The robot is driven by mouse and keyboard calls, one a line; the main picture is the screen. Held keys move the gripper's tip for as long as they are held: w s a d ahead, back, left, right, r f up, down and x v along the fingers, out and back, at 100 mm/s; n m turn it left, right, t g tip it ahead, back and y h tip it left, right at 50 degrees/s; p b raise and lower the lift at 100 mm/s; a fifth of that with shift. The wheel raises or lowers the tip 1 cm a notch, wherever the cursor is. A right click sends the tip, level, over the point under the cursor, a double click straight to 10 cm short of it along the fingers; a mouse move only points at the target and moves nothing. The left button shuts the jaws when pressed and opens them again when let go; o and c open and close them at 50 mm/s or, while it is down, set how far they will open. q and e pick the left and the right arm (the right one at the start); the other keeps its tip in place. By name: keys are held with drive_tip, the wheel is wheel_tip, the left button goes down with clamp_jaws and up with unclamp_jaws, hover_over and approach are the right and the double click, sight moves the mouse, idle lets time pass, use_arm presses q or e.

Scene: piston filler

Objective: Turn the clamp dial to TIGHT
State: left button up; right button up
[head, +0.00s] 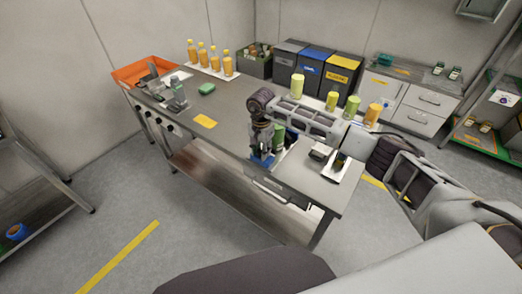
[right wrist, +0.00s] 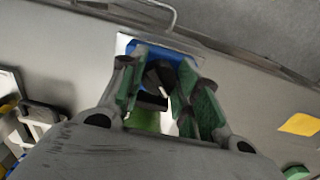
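My right gripper (head: 262,153) points down over the front edge of the workbench, at a blue clamp part (head: 262,161). In the right wrist view, my right gripper (right wrist: 163,68) has its two green-padded fingers spread on either side of a black part, which looks like the clamp dial (right wrist: 158,76). Behind the dial is the blue clamp (right wrist: 150,50) on a pale plate. A gap shows beside the right finger; contact on the left side cannot be told. The dial's pointer and the TIGHT marking cannot be read. My left gripper is not in view.
A green object (head: 280,135) stands close behind my right gripper. Several yellow-green containers (head: 297,87) stand at the bench's back edge. A small grey device (head: 321,151) lies to the right. A yellow card (head: 205,121) and a green block (head: 207,89) lie left; bench is clear between.

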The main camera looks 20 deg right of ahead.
drive_tip(key=c, duration=0.3)
